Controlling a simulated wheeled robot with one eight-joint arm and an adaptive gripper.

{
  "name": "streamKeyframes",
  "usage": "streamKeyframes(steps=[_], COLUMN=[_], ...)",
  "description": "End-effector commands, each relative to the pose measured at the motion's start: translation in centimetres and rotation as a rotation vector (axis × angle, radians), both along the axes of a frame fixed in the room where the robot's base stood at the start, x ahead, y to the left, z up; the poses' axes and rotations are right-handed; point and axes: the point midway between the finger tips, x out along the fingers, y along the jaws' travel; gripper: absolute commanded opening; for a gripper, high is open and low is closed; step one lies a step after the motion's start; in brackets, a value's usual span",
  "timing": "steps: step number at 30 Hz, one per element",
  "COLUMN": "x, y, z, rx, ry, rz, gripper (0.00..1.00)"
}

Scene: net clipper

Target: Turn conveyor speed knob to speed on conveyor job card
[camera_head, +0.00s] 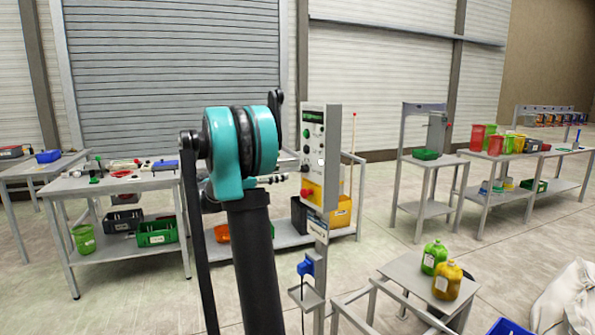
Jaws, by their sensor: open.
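The grey control box (313,155) stands on a post right of centre. Its front carries a small green-lit display (313,116), several dark and green round controls, a red control (306,192) and a yellow-and-red part (312,192) low down. Which control is the conveyor speed knob is too small to tell. A white label (318,226) hangs under the box; its text is unreadable and I cannot tell if it is the job card. What appears to be my gripper (288,168) shows open just left of the box, mostly hidden behind my teal arm joint. I see nothing held in it.
A workbench (70,187) with tools and bins stands left. A low grey stand (410,268) with green and yellow jugs is at front right. Shelved tables (430,162) with coloured bins stand farther right. Open floor lies between.

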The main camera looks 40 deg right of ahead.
Motion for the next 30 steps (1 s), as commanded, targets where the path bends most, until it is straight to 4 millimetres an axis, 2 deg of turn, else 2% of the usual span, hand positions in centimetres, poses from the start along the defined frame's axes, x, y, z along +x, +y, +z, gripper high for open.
streamKeyframes(steps=[6,13,19,28,30], x=[-0.2,-0.1,-0.1,-0.1,-0.1], y=[-4.5,-8.0,-9.3,-9.4,-9.4], z=[0.0,0.0,0.0,0.0,0.0], rx=[0.001,0.000,0.001,0.001,0.001], ry=[0.000,-0.001,-0.001,-0.001,-0.001], rz=[-0.004,-0.002,-0.001,0.000,0.000], gripper=[0.48,0.48,0.48,0.48,0.40])
